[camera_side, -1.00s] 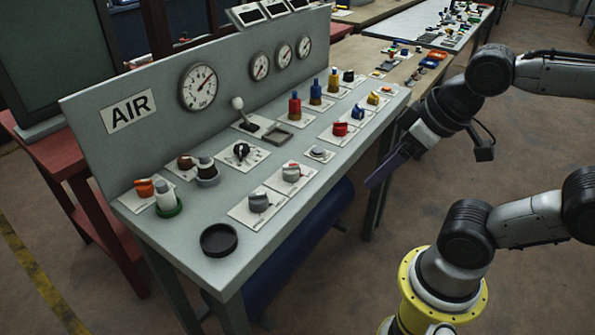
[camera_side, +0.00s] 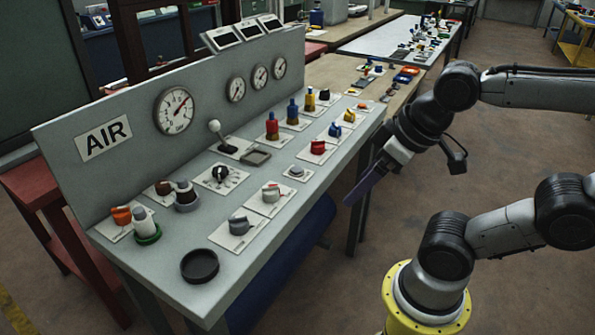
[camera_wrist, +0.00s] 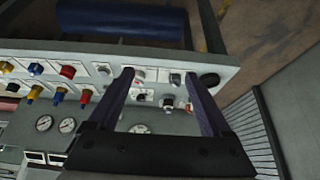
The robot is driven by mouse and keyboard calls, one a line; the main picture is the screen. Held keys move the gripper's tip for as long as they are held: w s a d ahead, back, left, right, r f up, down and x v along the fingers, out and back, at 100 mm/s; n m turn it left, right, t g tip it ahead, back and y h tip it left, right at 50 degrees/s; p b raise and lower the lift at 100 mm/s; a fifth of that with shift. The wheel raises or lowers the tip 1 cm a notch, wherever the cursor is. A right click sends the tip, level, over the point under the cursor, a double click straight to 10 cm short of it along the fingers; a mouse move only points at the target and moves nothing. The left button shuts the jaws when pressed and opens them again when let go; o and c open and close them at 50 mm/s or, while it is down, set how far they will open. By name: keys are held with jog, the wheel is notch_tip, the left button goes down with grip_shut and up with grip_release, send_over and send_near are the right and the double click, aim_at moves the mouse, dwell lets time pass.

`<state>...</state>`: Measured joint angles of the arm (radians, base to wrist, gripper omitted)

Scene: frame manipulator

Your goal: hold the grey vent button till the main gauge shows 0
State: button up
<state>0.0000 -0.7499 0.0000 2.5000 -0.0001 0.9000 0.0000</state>
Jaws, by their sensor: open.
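The vent button (camera_side: 295,172) is a small round grey button on a white plate near the front edge of the panel. It also shows in the wrist view (camera_wrist: 103,69), just left of the left finger. The main gauge (camera_side: 174,111) is the largest dial on the upright board beside the AIR sign; its needle points to the upper right, clearly off rest, but its numbers are too small to read. My gripper (camera_side: 366,185) is open and empty, in front of the panel and right of the button, apart from it. In the wrist view its purple fingers (camera_wrist: 158,76) are spread wide.
Grey knobs (camera_side: 270,193), a red knob (camera_side: 318,147) and a lever (camera_side: 216,130) stand around the button. A black round dish (camera_side: 199,265) sits at the near corner. Smaller gauges (camera_side: 260,77) line the board.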

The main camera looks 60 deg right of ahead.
grip_shut()
dwell(0.5)
dwell(1.3)
